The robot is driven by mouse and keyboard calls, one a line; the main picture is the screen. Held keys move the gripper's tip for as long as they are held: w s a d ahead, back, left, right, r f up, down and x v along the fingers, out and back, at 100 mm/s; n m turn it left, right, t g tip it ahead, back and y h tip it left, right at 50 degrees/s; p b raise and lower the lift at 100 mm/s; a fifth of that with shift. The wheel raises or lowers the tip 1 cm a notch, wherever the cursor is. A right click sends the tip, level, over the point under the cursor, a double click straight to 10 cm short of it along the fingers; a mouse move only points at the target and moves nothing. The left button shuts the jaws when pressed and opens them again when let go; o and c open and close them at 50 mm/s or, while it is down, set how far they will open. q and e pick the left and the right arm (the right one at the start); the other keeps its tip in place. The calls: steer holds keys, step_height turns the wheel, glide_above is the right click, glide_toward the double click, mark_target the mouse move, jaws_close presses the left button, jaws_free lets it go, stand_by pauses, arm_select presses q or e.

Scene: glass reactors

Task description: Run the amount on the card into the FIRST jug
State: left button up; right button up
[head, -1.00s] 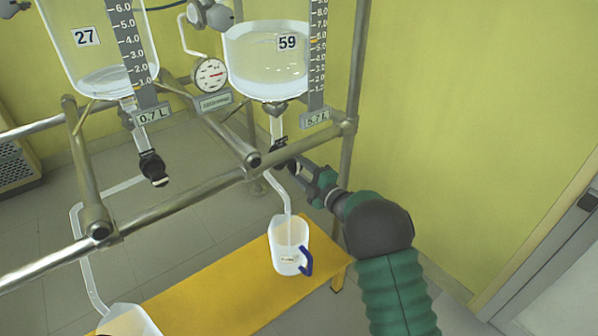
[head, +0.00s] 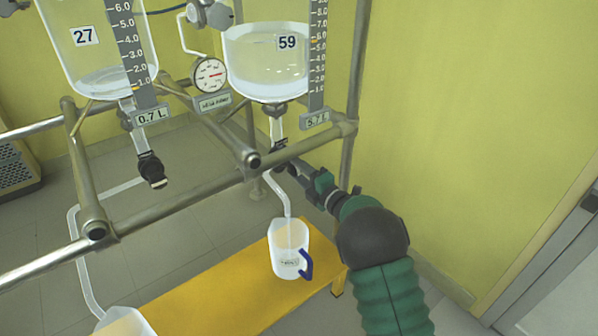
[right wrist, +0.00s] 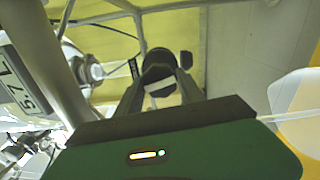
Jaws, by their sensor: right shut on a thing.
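A glass reactor numbered 59 (head: 265,75) holds clear liquid; its display (head: 315,119) reads 5.7 L. A black valve (head: 278,148) is at its outlet, with a bent white pipe (head: 282,190) leading down to a white jug (head: 288,235) with a blue handle. The jug's label is too small to read. My right gripper (head: 303,172), partly hidden by the rail, is at this valve. In the right wrist view its fingers are shut on a black valve handle (right wrist: 158,72). Reactor 27 (head: 90,60) reads 0.7 L. My left gripper is out of view.
The jug stands on a yellow bench (head: 215,285); another jug (head: 125,325) is cut off at the lower left. Metal rails (head: 170,212) cross in front of the outlets. A round gauge (head: 209,75) hangs between the reactors. A yellow wall (head: 460,120) is at the right.

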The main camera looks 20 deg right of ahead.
steer(key=shift+s+a+f, duration=0.1)
steer(key=shift+a+f, duration=0.05)
steer(key=shift+f, duration=0.3)
steer(key=o, duration=1.3)
steer(key=shift+o, duration=0.5)
steer(key=shift+r, duration=0.2)
steer(key=shift+r, duration=0.1)
steer(key=shift+s+d, duration=0.25)
steer(key=p+v, duration=0.6)
steer(key=v, duration=1)
steer(key=shift+s, duration=0.1)
